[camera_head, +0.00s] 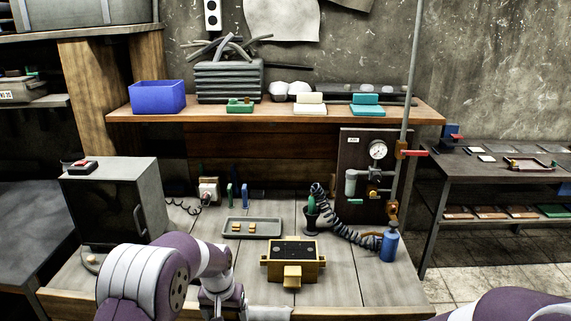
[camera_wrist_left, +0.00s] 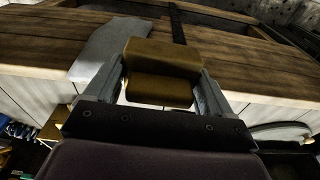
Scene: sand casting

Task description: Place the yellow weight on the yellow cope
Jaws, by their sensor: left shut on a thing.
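The yellow weight (camera_wrist_left: 162,60) sits between the two fingers of my left gripper (camera_wrist_left: 160,84) in the left wrist view. The gripper is shut on it, with a finger on each side. The yellow cope (camera_head: 308,262) stands on the workbench in the head view, with a dark top and small lugs at its sides. A smaller yellow block (camera_head: 292,274) shows against the front of the cope; I cannot tell whether it touches it. My left wrist is at the bottom, left of the cope. My right gripper is out of view; only part of that arm shows at bottom right.
A grey tray (camera_head: 252,235) with small yellow pieces lies behind the cope. A dark cabinet (camera_head: 112,208) stands at left. A blue bottle (camera_head: 389,247) and a coiled hose (camera_head: 340,225) are at right. Bare planks lie right of the cope.

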